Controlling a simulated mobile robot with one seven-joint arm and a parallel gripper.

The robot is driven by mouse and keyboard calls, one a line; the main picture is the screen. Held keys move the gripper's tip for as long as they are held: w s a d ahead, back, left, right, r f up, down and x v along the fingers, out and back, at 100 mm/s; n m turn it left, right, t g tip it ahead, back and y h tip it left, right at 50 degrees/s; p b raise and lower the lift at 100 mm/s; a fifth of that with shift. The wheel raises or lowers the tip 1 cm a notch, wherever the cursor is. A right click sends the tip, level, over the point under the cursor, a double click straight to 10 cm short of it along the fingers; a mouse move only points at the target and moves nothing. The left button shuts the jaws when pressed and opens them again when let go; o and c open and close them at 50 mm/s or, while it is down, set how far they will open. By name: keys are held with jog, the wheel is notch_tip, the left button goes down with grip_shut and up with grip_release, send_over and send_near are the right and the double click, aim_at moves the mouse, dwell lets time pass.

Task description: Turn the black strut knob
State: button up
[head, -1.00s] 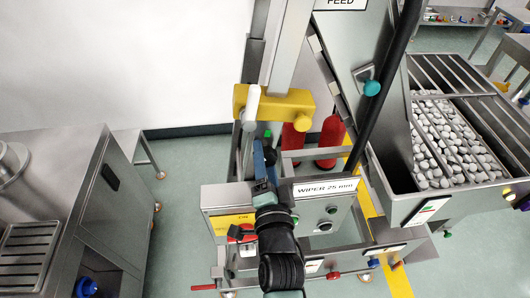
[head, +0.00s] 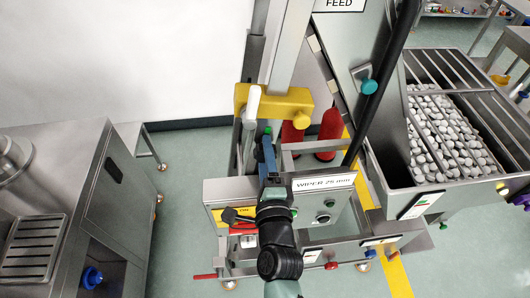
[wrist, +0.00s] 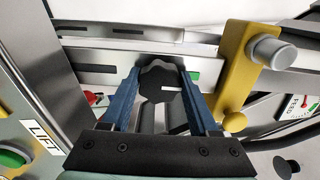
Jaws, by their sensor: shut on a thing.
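The black strut knob (wrist: 158,84) is a dark, lobed knob in the middle of the wrist view, in front of a grey metal bar. My gripper (wrist: 160,70) has its blue fingers on the left and right of the knob and is shut on it. In the head view, my gripper (head: 268,150) reaches over the front panel toward the strut, beside the yellow bracket.
The yellow bracket (head: 285,103) with a grey-white handle stands close to the gripper; it also shows in the wrist view (wrist: 236,75). The WIPER panel (head: 340,196) lies just right of my wrist. A green button (wrist: 14,155) sits by the LIFT label.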

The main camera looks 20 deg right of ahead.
dwell(0.4)
jog(key=o, duration=1.4)
jog(key=b+v, duration=0.3)
jog(key=v, duration=1)
